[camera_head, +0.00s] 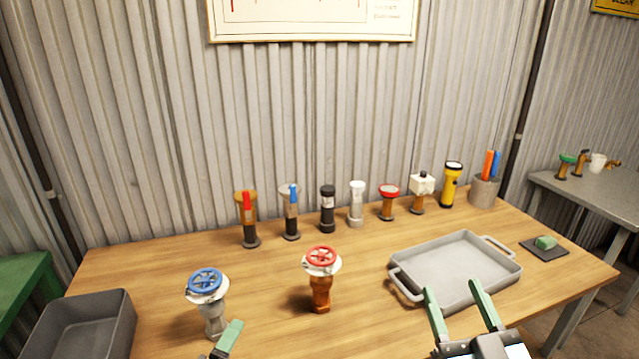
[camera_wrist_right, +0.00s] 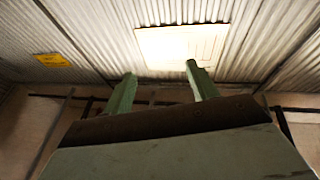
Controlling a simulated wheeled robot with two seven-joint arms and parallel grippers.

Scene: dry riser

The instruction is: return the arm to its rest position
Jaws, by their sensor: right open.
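My right gripper (camera_head: 456,303) is at the lower right in the head view, in front of the grey tray. Its two green fingers are spread apart with nothing between them. In the right wrist view the open fingers (camera_wrist_right: 159,85) point toward the corrugated wall and its white board. My left gripper (camera_head: 230,335) shows only as a green fingertip and a dark bit of the jaw at the bottom edge, beside the blue-wheeled valve. The rest of it is out of frame, so its opening cannot be judged.
A blue-wheeled valve (camera_head: 207,296) and a red-wheeled valve (camera_head: 320,279) stand on the wooden table (camera_head: 270,330). The grey tray (camera_head: 455,265) is empty. A dark bin (camera_head: 80,325) is at left. Several fittings and a yellow flashlight (camera_head: 450,185) line the back.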

